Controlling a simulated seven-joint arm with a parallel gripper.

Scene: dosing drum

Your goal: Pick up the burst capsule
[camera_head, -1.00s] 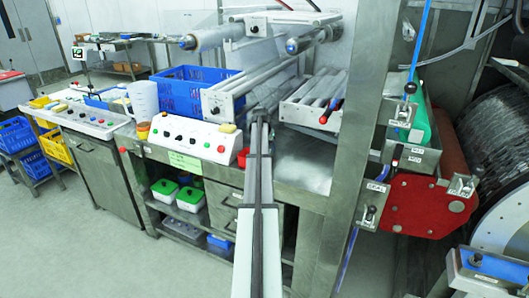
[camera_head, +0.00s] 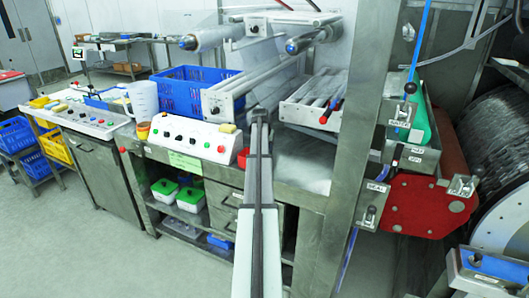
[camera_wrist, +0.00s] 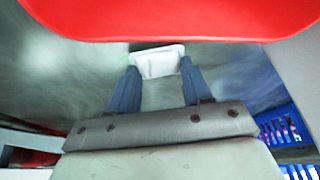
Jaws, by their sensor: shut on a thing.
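In the wrist view my gripper (camera_wrist: 158,74) has two blue-grey fingers shut on a small white, flat-looking piece at their tips. This piece, apparently the burst capsule (camera_wrist: 157,61), shows pale and crumpled-edged between the fingertips. A blurred grey metal surface lies behind it. In the head view my arm reaches forward over the workbench (camera_head: 300,172), with its far end beside the roller assembly. The held piece is not distinguishable there, and the fingers cannot be made out.
A large red rounded thing (camera_wrist: 170,18) fills the top of the wrist view, close to the held piece. A white control panel (camera_head: 192,137) stands left of my arm, with a blue crate (camera_head: 185,97) behind it. A metal post (camera_head: 365,110) stands to the right.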

